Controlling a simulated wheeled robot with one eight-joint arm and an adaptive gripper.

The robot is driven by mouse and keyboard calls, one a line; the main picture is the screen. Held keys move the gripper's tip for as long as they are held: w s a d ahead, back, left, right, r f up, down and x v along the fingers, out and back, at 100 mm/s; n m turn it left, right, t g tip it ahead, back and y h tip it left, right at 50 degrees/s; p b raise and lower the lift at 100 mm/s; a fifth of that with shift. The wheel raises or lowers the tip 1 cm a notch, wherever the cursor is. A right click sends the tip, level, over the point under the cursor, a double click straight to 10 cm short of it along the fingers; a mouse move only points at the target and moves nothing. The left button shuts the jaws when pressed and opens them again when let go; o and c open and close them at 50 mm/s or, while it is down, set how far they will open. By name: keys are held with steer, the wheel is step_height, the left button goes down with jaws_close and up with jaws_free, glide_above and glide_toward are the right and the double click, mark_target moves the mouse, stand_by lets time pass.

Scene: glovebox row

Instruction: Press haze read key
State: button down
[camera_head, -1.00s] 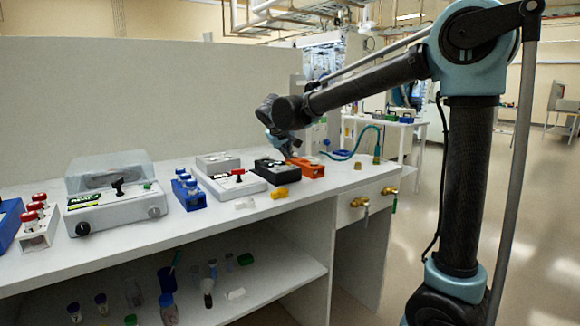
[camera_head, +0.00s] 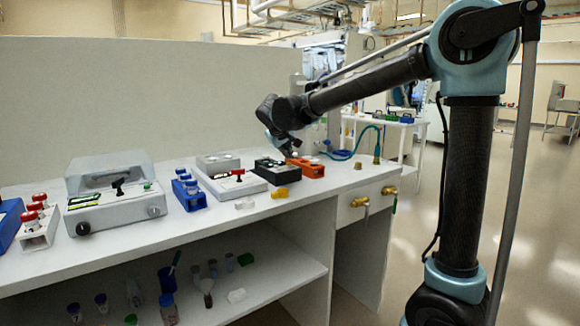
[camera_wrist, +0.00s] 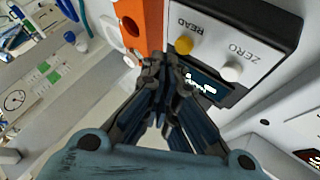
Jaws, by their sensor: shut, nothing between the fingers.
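The haze meter is a dark box with a light top panel; it sits on the bench in the head view (camera_head: 277,172) and fills the upper right of the wrist view (camera_wrist: 266,22). Its yellow key marked READ (camera_wrist: 184,45) is in plain sight, beside a white key marked ZERO (camera_wrist: 232,71) and a small lit display (camera_wrist: 200,84). My gripper (camera_wrist: 160,60) is shut and empty. In the wrist view its tips lie just below and left of the READ key and look apart from it. In the head view my gripper (camera_head: 291,153) is over the meter's far right corner.
An orange block (camera_head: 307,168) stands right beside the meter; it also shows in the wrist view (camera_wrist: 152,22). A grey instrument with a red knob (camera_head: 231,180) is to the meter's left.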

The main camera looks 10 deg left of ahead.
steer(key=shift+f, duration=0.1)
steer(key=shift+f, duration=0.25)
steer(key=shift+f, duration=0.4)
stand_by(0.8)
steer(key=shift+r, duration=0.8)
steer(key=shift+r, duration=2.55)
